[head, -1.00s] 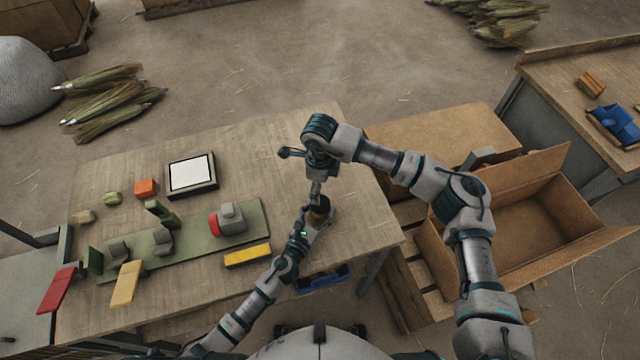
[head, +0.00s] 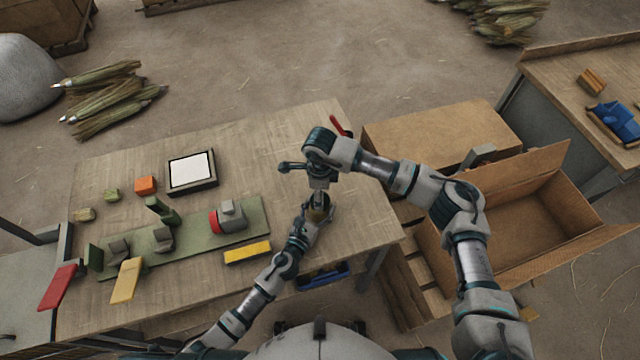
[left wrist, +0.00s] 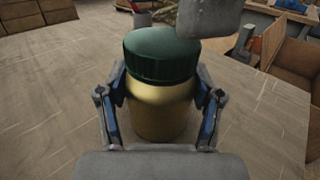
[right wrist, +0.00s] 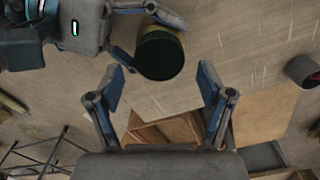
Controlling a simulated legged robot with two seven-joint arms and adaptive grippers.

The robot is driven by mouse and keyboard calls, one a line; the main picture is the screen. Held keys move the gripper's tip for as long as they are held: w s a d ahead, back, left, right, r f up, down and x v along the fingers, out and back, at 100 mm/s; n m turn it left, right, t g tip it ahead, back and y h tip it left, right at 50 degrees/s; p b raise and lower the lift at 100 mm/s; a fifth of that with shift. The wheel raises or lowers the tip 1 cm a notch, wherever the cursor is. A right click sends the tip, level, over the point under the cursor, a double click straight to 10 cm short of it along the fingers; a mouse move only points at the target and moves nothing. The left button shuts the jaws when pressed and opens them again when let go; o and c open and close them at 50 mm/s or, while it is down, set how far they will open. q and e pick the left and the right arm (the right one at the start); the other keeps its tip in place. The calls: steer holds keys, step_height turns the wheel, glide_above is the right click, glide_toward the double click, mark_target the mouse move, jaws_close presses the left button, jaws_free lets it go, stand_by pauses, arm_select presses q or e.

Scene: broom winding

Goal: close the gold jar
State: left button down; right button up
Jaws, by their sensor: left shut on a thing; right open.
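The gold jar (left wrist: 160,108) stands upright in the left wrist view with a dark green lid (left wrist: 160,55) on top. I cannot tell how tightly the lid sits. My left gripper (left wrist: 160,115) is shut on the jar's body, one finger on each side. In the head view the jar (head: 318,214) is partly hidden between my two grippers. My right gripper (right wrist: 162,85) is open and empty above the jar; the lid (right wrist: 160,56) shows just beyond its fingertips in the right wrist view.
A green board (head: 190,243) with grey fixtures lies on the table left of the jar. A yellow block (head: 247,252) and a framed white panel (head: 191,172) are near it. A red-handled item (head: 340,125) lies at the back edge. An open cardboard box (head: 530,210) stands to the right.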

steer(key=shift+f, duration=1.4)
steer(key=shift+c, duration=0.2)
steer(key=c, duration=1.2)
steer(key=o, duration=1.4)
step_height(320, 180, up, 12)
steer(key=shift+w, duration=0.1)
